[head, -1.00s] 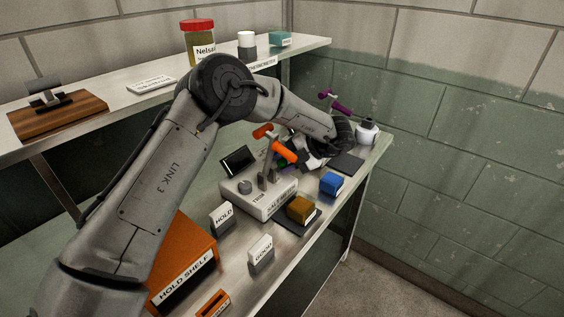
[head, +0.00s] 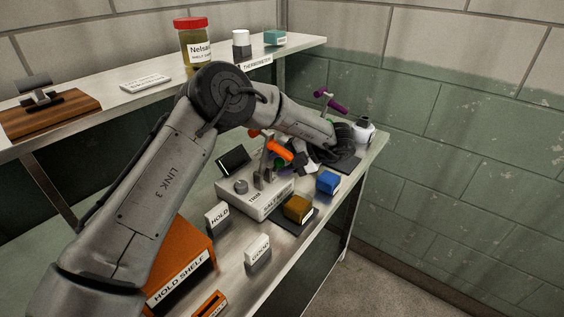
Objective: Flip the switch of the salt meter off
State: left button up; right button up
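The salt meter (head: 263,208) is a pale box on the lower bench with a tilted dark screen (head: 232,160), a round knob (head: 240,186) and small upright parts on top. Its front label is partly readable. I cannot tell clearly which upright part is the switch or how it is set. My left arm arches over the bench from the left and bends down behind the meter. My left gripper (head: 303,160) is among dark and coloured parts just right of the meter, apart from its knob. Its fingers are too small and cluttered to read. My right gripper is out of view.
A brown block (head: 297,208) and a blue block (head: 327,182) stand right of the meter. HOLD (head: 217,217) and GOOD (head: 257,249) signs stand in front, near an orange hold shelf (head: 186,262). A white bottle (head: 365,131) is at the far end. A jar (head: 195,45) stands on the upper shelf.

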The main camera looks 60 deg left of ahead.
pick_arm(q)
jog(key=shift+o, duration=1)
jog(key=shift+a, duration=0.1)
